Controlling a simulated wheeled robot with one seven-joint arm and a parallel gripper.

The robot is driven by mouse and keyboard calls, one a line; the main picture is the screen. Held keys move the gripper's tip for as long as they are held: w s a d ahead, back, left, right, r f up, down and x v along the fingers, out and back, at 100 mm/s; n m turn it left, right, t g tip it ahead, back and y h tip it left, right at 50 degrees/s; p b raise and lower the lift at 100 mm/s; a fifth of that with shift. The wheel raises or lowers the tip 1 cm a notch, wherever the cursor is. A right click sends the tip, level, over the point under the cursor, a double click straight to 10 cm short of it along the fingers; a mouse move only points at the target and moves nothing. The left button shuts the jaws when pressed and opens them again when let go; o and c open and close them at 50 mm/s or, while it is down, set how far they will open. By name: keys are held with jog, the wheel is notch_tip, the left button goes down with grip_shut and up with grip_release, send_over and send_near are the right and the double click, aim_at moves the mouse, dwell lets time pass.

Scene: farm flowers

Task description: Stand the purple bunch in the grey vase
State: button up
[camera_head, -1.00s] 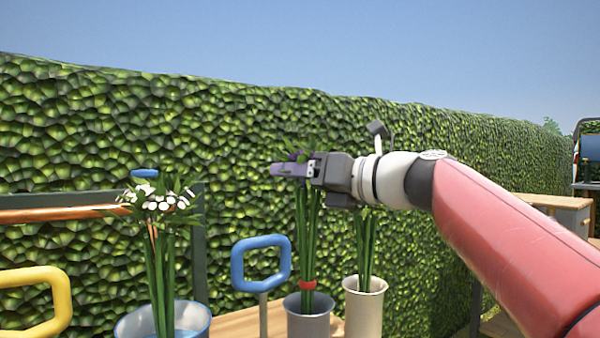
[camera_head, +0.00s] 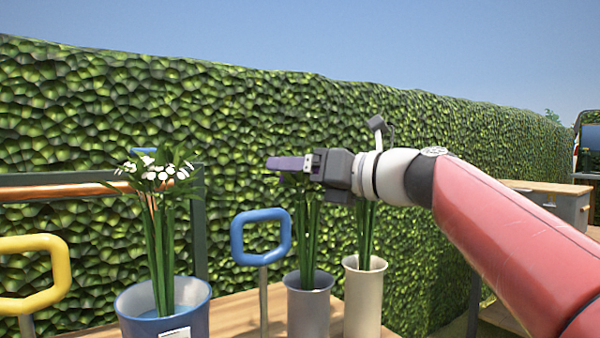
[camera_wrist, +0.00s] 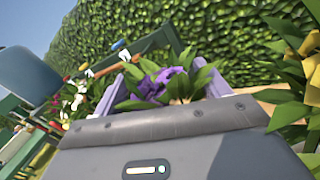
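The purple bunch stands upright with its green stems (camera_head: 307,222) inside the grey vase (camera_head: 308,312). Its red band is hidden. My gripper (camera_head: 284,164) is level at the top of the bunch and covers most of its head. In the wrist view, the purple flowers (camera_wrist: 164,82) and leaves lie between the two spread lavender fingers of my gripper (camera_wrist: 165,70). The fingers look wide apart, with the flower head sitting low between them.
A cream vase (camera_head: 363,305) with stems stands just right of the grey vase. A blue bucket (camera_head: 135,318) with white flowers (camera_head: 158,172), a blue loop handle (camera_head: 261,237) and a yellow one (camera_head: 45,268) are left. Yellow flowers (camera_wrist: 300,65) are close on the right in the wrist view.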

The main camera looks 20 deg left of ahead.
jog(key=shift+o, duration=0.6)
jog(key=v, duration=0.7)
jog(key=shift+d, duration=0.35)
jog(key=shift+s, duration=0.15)
